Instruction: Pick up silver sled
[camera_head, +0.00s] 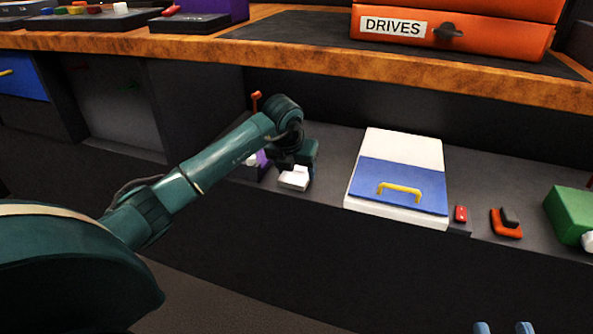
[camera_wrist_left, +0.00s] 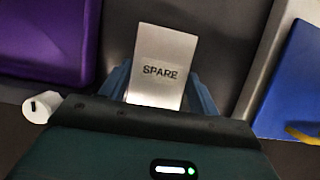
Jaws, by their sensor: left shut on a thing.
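The silver sled (camera_wrist_left: 163,50) is a flat pale plate marked "SPARE" in the left wrist view. It stands between the two blue fingers of my left gripper (camera_wrist_left: 160,88), which is shut on it. In the head view the sled shows as a small whitish block (camera_head: 294,178) at the front edge of the lower shelf, just below my left gripper. The left fingertips are mostly hidden there. Two blue fingertips of my right gripper (camera_head: 503,328) show apart at the bottom edge of the head view, with nothing between them.
A white box with a blue panel and yellow handle (camera_head: 400,172) is right of the sled. A purple object (camera_wrist_left: 45,40) with a white knob is on its left. A red item (camera_head: 460,214), an orange-red piece (camera_head: 506,224) and a green box (camera_head: 572,213) are farther right. A wooden-edged counter (camera_head: 330,60) overhangs behind.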

